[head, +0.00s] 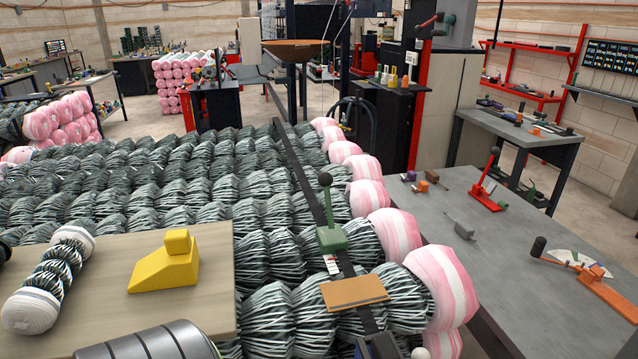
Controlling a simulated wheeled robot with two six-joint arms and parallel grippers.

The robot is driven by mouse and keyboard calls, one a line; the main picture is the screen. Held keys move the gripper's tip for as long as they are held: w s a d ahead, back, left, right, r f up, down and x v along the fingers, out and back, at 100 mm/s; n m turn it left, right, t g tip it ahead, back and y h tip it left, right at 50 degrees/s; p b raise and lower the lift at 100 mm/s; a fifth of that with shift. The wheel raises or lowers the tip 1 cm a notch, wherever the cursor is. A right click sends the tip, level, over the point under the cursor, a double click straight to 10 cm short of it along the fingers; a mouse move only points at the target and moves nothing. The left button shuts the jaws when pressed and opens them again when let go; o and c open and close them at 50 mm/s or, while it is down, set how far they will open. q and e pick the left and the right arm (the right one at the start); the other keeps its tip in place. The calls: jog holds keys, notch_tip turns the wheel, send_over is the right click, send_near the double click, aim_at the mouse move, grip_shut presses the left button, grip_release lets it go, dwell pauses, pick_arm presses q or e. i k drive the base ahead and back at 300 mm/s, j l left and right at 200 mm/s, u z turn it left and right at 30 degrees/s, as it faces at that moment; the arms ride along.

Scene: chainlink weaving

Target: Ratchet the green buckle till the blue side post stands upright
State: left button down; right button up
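The green buckle (331,238) sits on a dark strap (301,175) that runs over the rolls of chainlink. Its lever rises almost upright and ends in a dark round knob (325,179). A dark bluish piece (381,347) is cut off by the bottom edge at the strap's near end. I cannot tell whether it is the blue side post or how it stands. Neither of my grippers can be made out in the head view.
A brown plate (354,292) lies across the strap nearer than the buckle. A board (216,270) at left carries a yellow wedge block (166,267) and a small roll (50,277). A grey bench (562,257) with hand tools stands at right.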

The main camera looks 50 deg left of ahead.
aim_at(325, 178)
jog(key=k+l+u, duration=0.55)
jog(key=k, duration=0.2)
